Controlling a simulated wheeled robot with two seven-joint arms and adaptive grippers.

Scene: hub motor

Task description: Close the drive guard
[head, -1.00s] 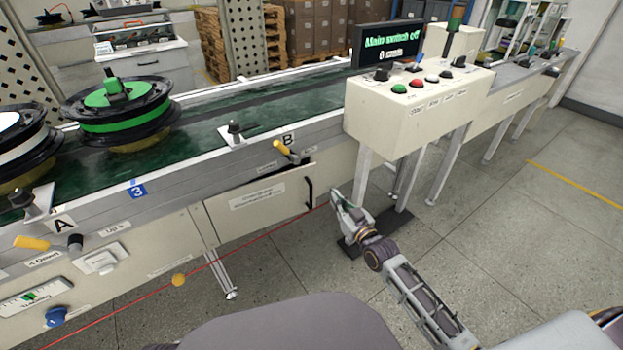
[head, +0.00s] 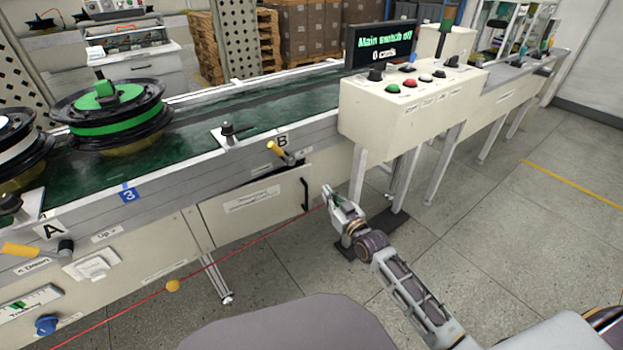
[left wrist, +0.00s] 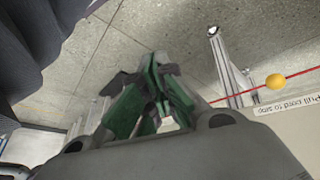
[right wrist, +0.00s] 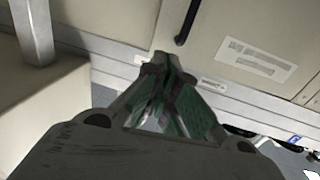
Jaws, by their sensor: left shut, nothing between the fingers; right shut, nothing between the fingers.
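The drive guard (head: 252,200) is a cream panel with a label and a black bar handle (head: 305,194) at its right end, on the conveyor's front below the letter B. A dark gap shows along its top edge, so it appears to stand slightly open. My right gripper (head: 326,190) is shut and empty, just right of the handle and apart from it. In the right wrist view the guard (right wrist: 225,35) and handle (right wrist: 187,22) lie beyond the shut fingertips (right wrist: 160,62). My left gripper (left wrist: 162,75) is shut and empty above the floor, out of the head view.
A red pull cord with a yellow ball (head: 172,286) runs in front of the conveyor below the guard. A yellow-handled lever (head: 278,149) sits above the guard. A control box (head: 410,100) on legs stands to the right. Spools (head: 112,112) rest on the green belt.

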